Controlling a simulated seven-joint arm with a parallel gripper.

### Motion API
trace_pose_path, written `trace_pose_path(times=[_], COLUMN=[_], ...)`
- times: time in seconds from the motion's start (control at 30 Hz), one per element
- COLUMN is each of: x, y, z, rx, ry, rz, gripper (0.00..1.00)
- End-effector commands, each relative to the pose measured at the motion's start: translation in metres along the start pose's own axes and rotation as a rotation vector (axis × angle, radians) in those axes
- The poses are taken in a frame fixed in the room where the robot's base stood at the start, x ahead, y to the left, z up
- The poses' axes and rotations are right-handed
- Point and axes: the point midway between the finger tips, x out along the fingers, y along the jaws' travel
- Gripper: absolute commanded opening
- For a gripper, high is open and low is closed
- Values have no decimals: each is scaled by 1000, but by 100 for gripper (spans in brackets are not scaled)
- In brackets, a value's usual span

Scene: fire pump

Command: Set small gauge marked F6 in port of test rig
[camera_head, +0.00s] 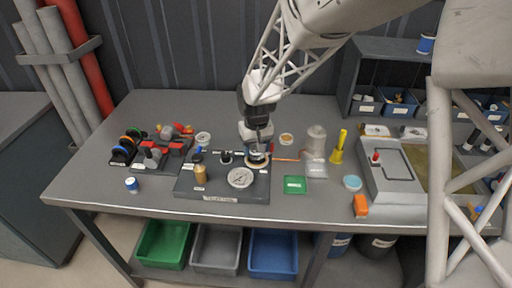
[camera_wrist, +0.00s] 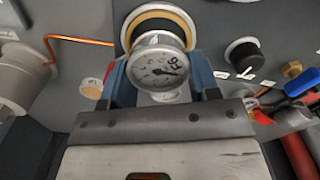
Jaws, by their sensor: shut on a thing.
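My gripper (camera_head: 258,148) is over the back right part of the dark grey test rig (camera_head: 222,193). In the wrist view its blue jaws (camera_wrist: 158,82) are shut on the small gauge (camera_wrist: 158,68), which has a white face and an F6 mark that reads upside down. A ring with tan and black bands (camera_wrist: 160,20) shows just beyond the gauge; it also shows under my gripper in the head view (camera_head: 259,163). The gauge overlaps this ring, and its lower end is hidden, so I cannot tell whether it sits in the port.
On the rig stand a large gauge (camera_head: 240,178), a brass cylinder (camera_head: 200,175) and a black knob (camera_wrist: 243,53). A copper pipe (camera_wrist: 80,40) runs from the ring towards a clear cylinder (camera_head: 316,140). The front table edge is mostly clear.

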Motion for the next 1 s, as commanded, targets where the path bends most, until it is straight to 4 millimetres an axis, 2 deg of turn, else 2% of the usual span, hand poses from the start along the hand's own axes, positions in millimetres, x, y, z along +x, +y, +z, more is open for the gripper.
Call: trace_pose_path(times=[0.8, 0.83, 1.0], x=[12, 12, 12], y=[0, 0, 0], z=[0, 0, 0], rx=[0, 0, 0], ry=[0, 0, 0], rz=[0, 0, 0], gripper=[29, 59, 81])
